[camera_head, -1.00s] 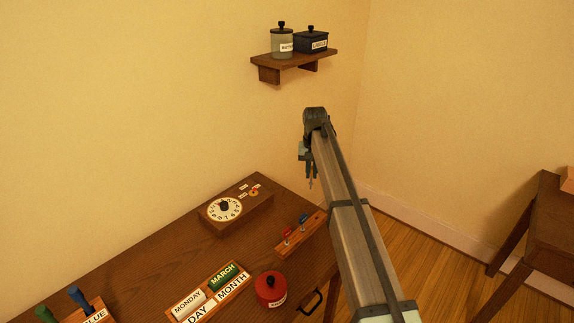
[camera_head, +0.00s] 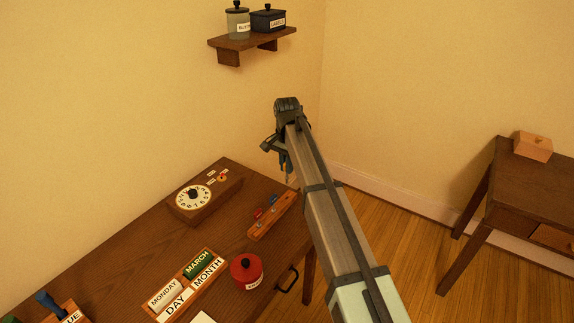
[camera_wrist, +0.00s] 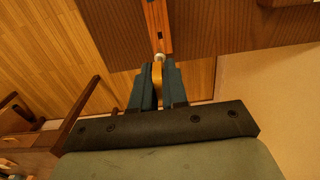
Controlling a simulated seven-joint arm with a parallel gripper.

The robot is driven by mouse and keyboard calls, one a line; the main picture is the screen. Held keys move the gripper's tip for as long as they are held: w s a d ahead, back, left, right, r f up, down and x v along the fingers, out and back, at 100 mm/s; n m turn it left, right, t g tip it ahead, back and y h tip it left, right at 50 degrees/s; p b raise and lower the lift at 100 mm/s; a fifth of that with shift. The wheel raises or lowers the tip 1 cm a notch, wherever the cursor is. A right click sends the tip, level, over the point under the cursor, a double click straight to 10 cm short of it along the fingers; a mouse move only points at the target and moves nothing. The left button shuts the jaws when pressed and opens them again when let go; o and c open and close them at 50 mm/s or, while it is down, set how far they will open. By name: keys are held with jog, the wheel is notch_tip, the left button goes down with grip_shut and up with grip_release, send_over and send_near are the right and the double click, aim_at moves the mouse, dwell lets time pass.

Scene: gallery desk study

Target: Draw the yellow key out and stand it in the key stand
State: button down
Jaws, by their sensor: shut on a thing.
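My gripper (camera_wrist: 158,88) is shut on the yellow key (camera_wrist: 157,74), whose pale tip points away from the fingers in the wrist view. In the head view my gripper (camera_head: 286,172) hangs above and slightly right of the key stand (camera_head: 284,206), apart from it. The stand is a narrow orange-brown wooden block at the desk's right end, holding a red key and a blue key. In the wrist view the stand (camera_wrist: 157,22) lies just beyond the key's tip, with a dark hole showing. The key is mostly hidden in the head view.
A dial box (camera_head: 205,198) stands behind the stand to the left. A red pot (camera_head: 246,271) and a calendar block (camera_head: 187,285) are in front. A wall shelf (camera_head: 252,43) holds two containers. A second table (camera_head: 480,180) stands at right.

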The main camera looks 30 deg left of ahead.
aim_at(287, 177)
jog(key=shift+f, duration=0.15)
jog(key=shift+f, duration=2.6)
jog(key=shift+f, duration=1.65)
dwell(0.3)
jog(key=c, duration=0.6)
grip_release()
jog(key=shift+r, duration=0.1)
jog(key=shift+r, duration=3.9)
